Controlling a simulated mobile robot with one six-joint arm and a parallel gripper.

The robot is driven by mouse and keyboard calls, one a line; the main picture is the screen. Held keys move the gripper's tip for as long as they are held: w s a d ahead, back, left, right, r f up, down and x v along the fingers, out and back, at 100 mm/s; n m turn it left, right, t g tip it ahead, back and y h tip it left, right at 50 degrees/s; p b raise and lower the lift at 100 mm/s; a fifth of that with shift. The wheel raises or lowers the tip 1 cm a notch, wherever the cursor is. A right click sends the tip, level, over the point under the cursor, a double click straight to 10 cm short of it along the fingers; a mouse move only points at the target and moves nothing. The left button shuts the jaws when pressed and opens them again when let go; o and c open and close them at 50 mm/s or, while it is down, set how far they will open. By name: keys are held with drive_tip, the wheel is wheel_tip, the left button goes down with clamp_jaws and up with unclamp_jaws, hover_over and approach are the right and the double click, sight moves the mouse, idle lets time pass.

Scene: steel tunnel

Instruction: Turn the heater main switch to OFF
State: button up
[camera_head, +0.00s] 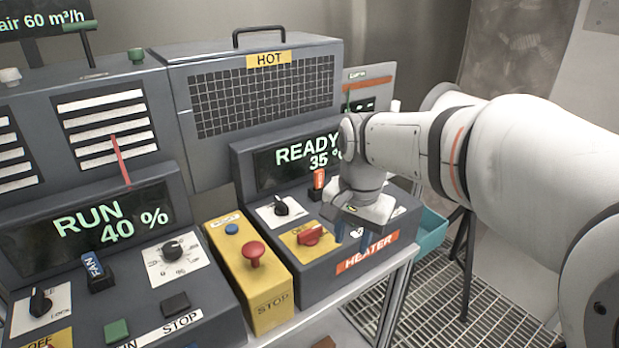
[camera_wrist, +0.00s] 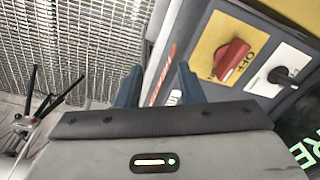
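A black knob (camera_head: 281,207) on a white plate and a red-topped toggle (camera_head: 318,184) sit close by. The HEATER label (camera_head: 367,253) is on the front edge. A yellow box with a red STOP button (camera_head: 253,252) stands left. A teal bin (camera_head: 430,231) is behind right.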

sight(309, 230)
drive_tip(key=w+a+r+m+p, duration=0.1)
drive_tip(key=w+a, duration=0.1)
drive_tip(key=w+a+r+m, duration=0.1)
drive_tip(key=w+a+m, duration=0.1)
drive_tip(key=a, duration=0.1)
drive_tip(key=w+a+r+m+g+p, duration=0.1)
drive_tip(key=w+a+r, duration=0.1)
drive_tip(key=w, duration=0.1)
drive_tip(key=shift+a+r+p, duration=0.1)
drive_tip(key=shift+a+p, duration=0.05)
drive_tip(key=shift+p, duration=0.15)
drive_tip(key=shift+w+a+m, duration=0.1)
drive_tip(key=shift+a+m, duration=0.1)
drive_tip(key=shift+m, duration=0.1)
wheel_tip(309, 230, down, 8)
drive_tip(key=shift+r+p, duration=0.15)
drive_tip(key=shift+p, duration=0.3)
drive_tip(key=shift+c, duration=0.4)
clamp_jaws()
